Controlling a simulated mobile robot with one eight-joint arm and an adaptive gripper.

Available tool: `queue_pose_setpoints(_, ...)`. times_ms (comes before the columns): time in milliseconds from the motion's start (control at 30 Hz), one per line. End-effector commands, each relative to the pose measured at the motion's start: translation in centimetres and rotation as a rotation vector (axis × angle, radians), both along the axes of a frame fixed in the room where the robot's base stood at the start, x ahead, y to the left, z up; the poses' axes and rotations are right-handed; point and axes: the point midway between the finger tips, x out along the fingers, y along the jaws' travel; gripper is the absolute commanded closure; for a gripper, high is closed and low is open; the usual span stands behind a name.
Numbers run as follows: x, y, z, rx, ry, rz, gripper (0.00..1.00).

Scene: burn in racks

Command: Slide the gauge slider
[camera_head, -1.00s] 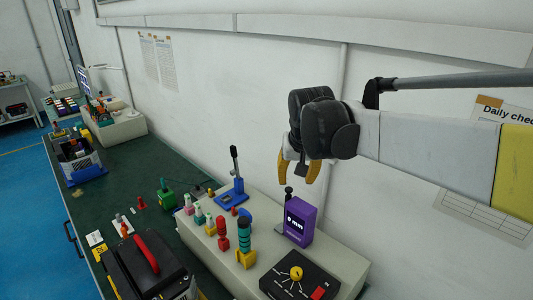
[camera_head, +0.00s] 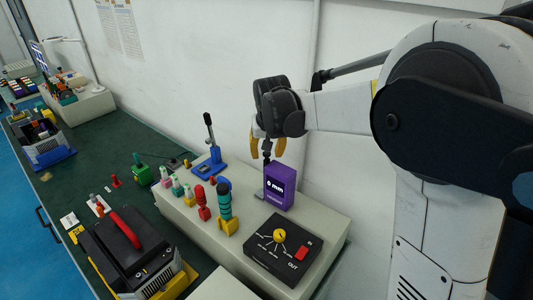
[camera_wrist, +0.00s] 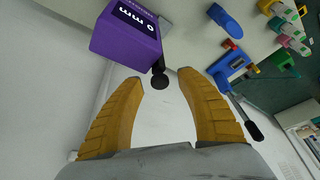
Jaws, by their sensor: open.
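The gauge is a purple box (camera_head: 279,187) on the pale bench block, left of my arm in the head view. Its display reads "0 mm"; it also shows at the upper left of the wrist view (camera_wrist: 126,32). The slider's black knob (camera_wrist: 159,81) sticks out beside the box. In the wrist view it appears between my fingertips, apart from both. My gripper (camera_head: 268,144) is open and empty, with yellow fingers, above and just behind the gauge. In the head view the knob is partly hidden by the fingers.
A blue lever device (camera_head: 209,165) stands left of the gauge. A black dial panel (camera_head: 283,250) with a yellow knob lies in front. Red and teal stacked pegs (camera_head: 225,205) stand nearby. The white wall is close behind my gripper.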

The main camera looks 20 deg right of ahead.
Motion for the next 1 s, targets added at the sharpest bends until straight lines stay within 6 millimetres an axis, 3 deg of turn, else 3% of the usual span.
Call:
queue_pose_setpoints(200, 0.0, 0.0, 0.0, 0.000, 0.000, 0.000, 0.56)
queue_pose_setpoints(367, 0.0, 0.0, 0.0, 0.000, 0.000, 0.000, 1.00)
queue_pose_setpoints(767, 0.0, 0.0, 0.4, 0.000, 0.000, 0.000, 1.00)
queue_pose_setpoints(1000, 0.0, 0.0, 4.5, 0.000, -0.002, 0.000, 1.00)
